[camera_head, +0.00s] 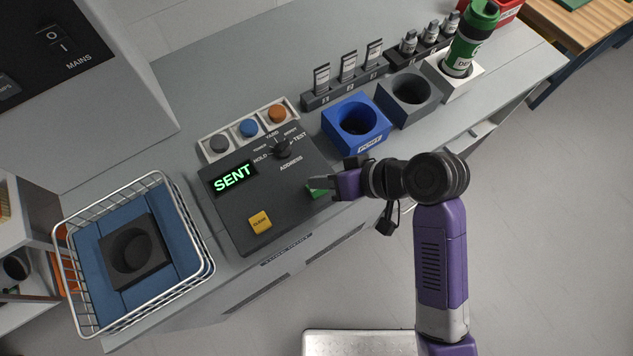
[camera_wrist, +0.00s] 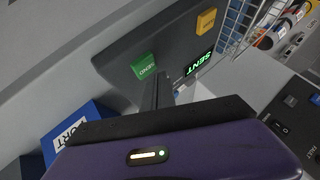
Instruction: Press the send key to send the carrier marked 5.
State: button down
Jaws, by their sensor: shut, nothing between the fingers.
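The dark control panel (camera_head: 238,230) has a lit display (camera_head: 233,178) reading SENT in green. The green send key (camera_head: 318,193) is at the panel's right edge, partly hidden by my gripper (camera_head: 312,183). In the wrist view the key (camera_wrist: 145,66) shows the word SEND, and my gripper's shut fingers (camera_wrist: 158,84) are close beside it; I cannot tell whether they touch. The address knob (camera_head: 282,149) sits at the panel's top. A green carrier (camera_head: 467,48) stands in a white holder (camera_head: 468,85) at the back right; no number 5 is readable on it.
A yellow CLEAR key (camera_head: 260,222) is left of the send key. A blue PORT block (camera_head: 340,138) and an empty grey block (camera_head: 398,108) stand right of the panel. A wire basket (camera_head: 190,235) with a dark block (camera_head: 152,243) is at left. Small bottles (camera_head: 408,42) stand behind.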

jog(key=shift+r, duration=0.1)
notch_tip(320, 180, up, 5)
jog(key=p, duration=0.5)
dwell(1.0)
